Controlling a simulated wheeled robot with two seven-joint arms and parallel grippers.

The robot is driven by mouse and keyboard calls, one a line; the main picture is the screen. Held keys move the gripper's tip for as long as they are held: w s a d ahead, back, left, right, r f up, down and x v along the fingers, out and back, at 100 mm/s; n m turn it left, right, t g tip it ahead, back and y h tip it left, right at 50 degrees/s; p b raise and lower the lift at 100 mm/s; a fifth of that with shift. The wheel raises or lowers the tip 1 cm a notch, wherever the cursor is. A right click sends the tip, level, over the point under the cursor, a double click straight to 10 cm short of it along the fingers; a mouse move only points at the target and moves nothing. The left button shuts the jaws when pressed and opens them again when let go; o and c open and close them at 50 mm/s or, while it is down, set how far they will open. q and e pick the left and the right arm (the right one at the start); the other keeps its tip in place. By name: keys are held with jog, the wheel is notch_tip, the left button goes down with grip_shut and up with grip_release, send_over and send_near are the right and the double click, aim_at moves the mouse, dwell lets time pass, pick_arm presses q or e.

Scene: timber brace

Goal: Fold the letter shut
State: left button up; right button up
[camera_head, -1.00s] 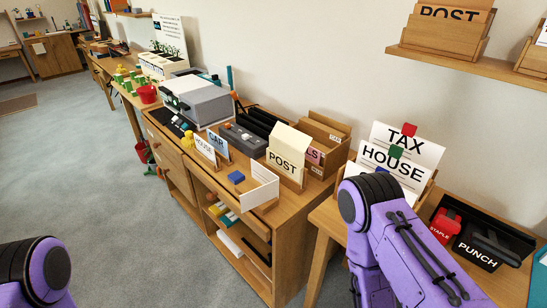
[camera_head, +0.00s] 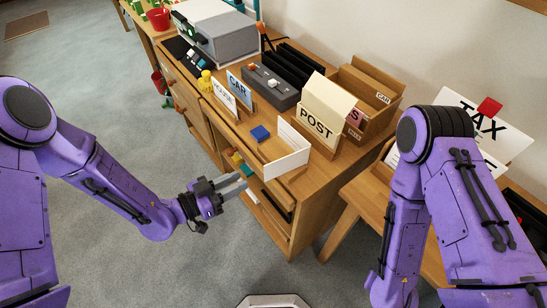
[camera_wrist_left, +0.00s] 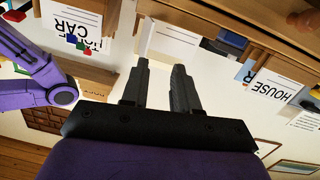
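The letter looks like a white sheet (camera_head: 287,152) at the front edge of the wooden desk, with a panel standing upright. A blue block (camera_head: 260,133) sits beside it, on its left. My left gripper (camera_head: 244,176) is in front of the desk, left of the letter and apart from it. In the left wrist view its two fingers (camera_wrist_left: 161,66) are spread with nothing between them. My right arm comes down at the right; its gripper is out of view.
HOUSE (camera_head: 224,98) and CAR (camera_head: 239,89) cards stand left of the letter. A POST holder (camera_head: 318,122) stands behind it to the right. A dark grey box (camera_head: 270,87) is farther back. Open shelves lie below the desktop (camera_head: 235,125). Floor in front is clear.

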aim_at(274, 162)
pick_arm(q)
jog(key=w+d+r+m, duration=0.1)
jog(key=d, duration=0.2)
jog(key=w+d+r+m+g+h+p, duration=0.1)
jog(key=d, duration=0.3)
jog(key=w+d+r+m+h+p, duration=0.1)
jog(key=w+d, duration=0.1)
jog(key=d, duration=0.1)
jog(key=shift+d, duration=0.25)
jog(key=shift+r, duration=0.1)
grip_shut()
dwell(0.9)
